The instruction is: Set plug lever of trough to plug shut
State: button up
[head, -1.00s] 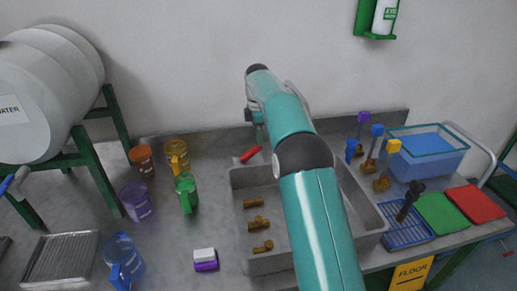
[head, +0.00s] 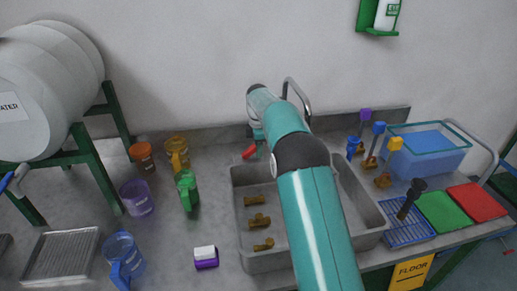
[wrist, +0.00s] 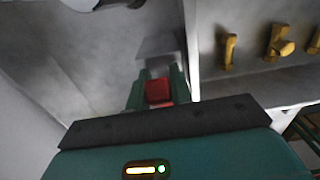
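The trough (head: 240,215) is a grey basin set in the counter. Its plug lever is a small red handle (head: 248,153) at the trough's back left edge, partly hidden by my gripper in the head view. In the wrist view, the red handle (wrist: 158,91) sits between the two dark green fingers of my gripper (wrist: 159,82), with a grey block just beyond it. The fingers flank the handle closely; I cannot tell whether they press on it. In the head view, the fingers are largely hidden behind my teal arm.
Several brass fittings (head: 258,221) lie in the trough. A curved faucet (head: 300,95) rises behind it, beside my arm. A green jug (head: 187,190), a yellow jug (head: 178,155) and other cups stand left. Colored valves and a blue water tank (head: 425,152) stand right.

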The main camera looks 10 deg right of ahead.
aim_at(253, 146)
grip_shut()
jog(key=a+r+h, duration=0.1)
jog(key=h, duration=0.1)
jog(key=a+r+h, duration=0.1)
jog(key=h, duration=0.1)
jog(key=shift+h, duration=0.3)
jog(key=shift+a+r+h, duration=0.2)
jog(key=shift+a+h, duration=0.2)
jog(key=shift+h, duration=0.55)
jog(key=shift+a+r+h, duration=0.15)
jog(key=shift+a+h, duration=0.3)
jog(key=shift+h, duration=0.45)
jog(key=shift+a+r+h, duration=0.2)
jog(key=shift+a+h, duration=0.2)
jog(key=shift+h, duration=0.55)
jog(key=o, duration=0.7)
grip_release()
